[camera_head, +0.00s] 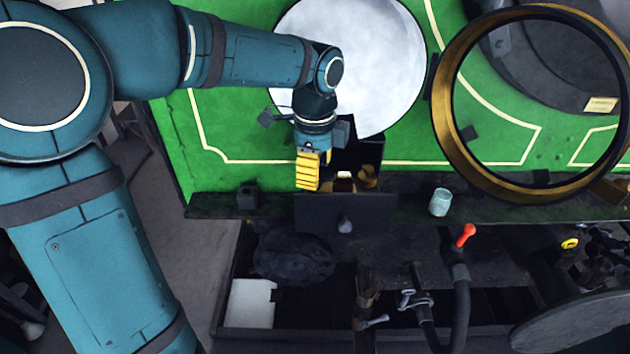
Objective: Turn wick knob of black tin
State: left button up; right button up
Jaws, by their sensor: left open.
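My left gripper (309,170) reaches down from above, its yellow ridged finger pad at the left side of an open dark drawer or box (346,212). It is open, with nothing seen between its fingers. The box has a round grey knob (345,225) on its front. Inside it are a pale-topped item (344,177) and a brass-coloured item (367,177), partly in shadow. A small black tin-like block (247,196) stands on the ledge to the left, apart from the gripper. I cannot tell which of these is the tin with the wick knob. My right gripper is not in view.
A dark ledge (220,206) runs along the green panel (245,130). A pale cup (440,202) stands on it at right. A large brass ring (447,110) projects at right. Below are a red-handled lever (465,236) and a white block (249,303).

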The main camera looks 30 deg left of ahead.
pick_arm(q)
jog(key=shift+f, duration=1.4)
jog(key=shift+o, duration=0.2)
grip_shut()
jog(key=shift+n, duration=0.3)
jog(key=n+p, duration=0.1)
jog(key=n, duration=0.4)
jog(key=shift+r, duration=0.1)
jog(key=n, duration=0.6)
jog(key=shift+n, duration=0.3)
